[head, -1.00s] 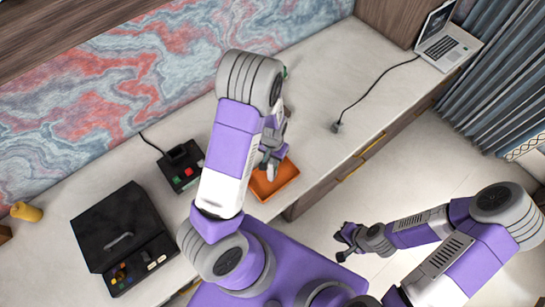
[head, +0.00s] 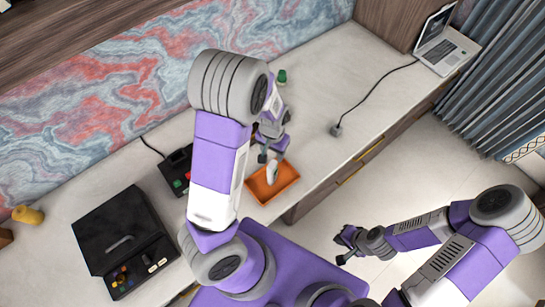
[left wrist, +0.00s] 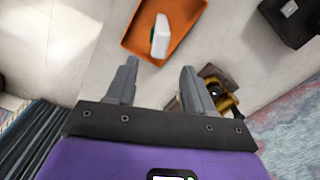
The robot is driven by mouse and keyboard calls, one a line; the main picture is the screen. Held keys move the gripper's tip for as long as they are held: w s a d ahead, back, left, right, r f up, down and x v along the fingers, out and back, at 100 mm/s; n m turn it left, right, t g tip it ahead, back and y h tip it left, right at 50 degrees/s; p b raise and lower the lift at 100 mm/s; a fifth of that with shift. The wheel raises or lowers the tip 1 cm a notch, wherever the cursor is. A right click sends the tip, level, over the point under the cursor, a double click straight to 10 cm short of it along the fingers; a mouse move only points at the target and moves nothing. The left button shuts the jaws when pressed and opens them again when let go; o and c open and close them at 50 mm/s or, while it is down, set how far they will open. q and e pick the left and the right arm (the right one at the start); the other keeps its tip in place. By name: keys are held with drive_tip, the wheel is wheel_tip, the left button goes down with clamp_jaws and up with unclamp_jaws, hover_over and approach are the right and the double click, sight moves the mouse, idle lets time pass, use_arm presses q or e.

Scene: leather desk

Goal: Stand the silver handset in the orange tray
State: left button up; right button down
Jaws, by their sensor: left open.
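The silver handset (head: 272,172) stands in the orange tray (head: 285,187), looking pale and roughly upright. The left wrist view also shows the handset (left wrist: 160,36), with a bit of green on its side, inside the tray (left wrist: 185,22). My left gripper (head: 270,150) is beyond the tray on the wall side, open and empty. In the left wrist view its two fingers (left wrist: 158,82) are apart, with the handset beyond their tips and not touching. My right gripper (head: 343,245) is far from the tray, over the floor, and looks open and empty.
A black device with coloured buttons (head: 178,168) is partly behind my left arm. A black case (head: 122,235) is at left, a green-topped item (head: 282,76) near the wall. A brown-and-yellow object (left wrist: 222,92) lies by a finger. A cable plug (head: 336,130) lies right; the desk around it is clear.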

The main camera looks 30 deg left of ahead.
use_arm(q)
wheel_tip(320, 180, up, 4)
drive_tip(key=shift+r, duration=0.2)
use_arm(e)
drive_tip(key=shift+r, duration=0.3)
drive_tip(key=shift+s, duration=0.1)
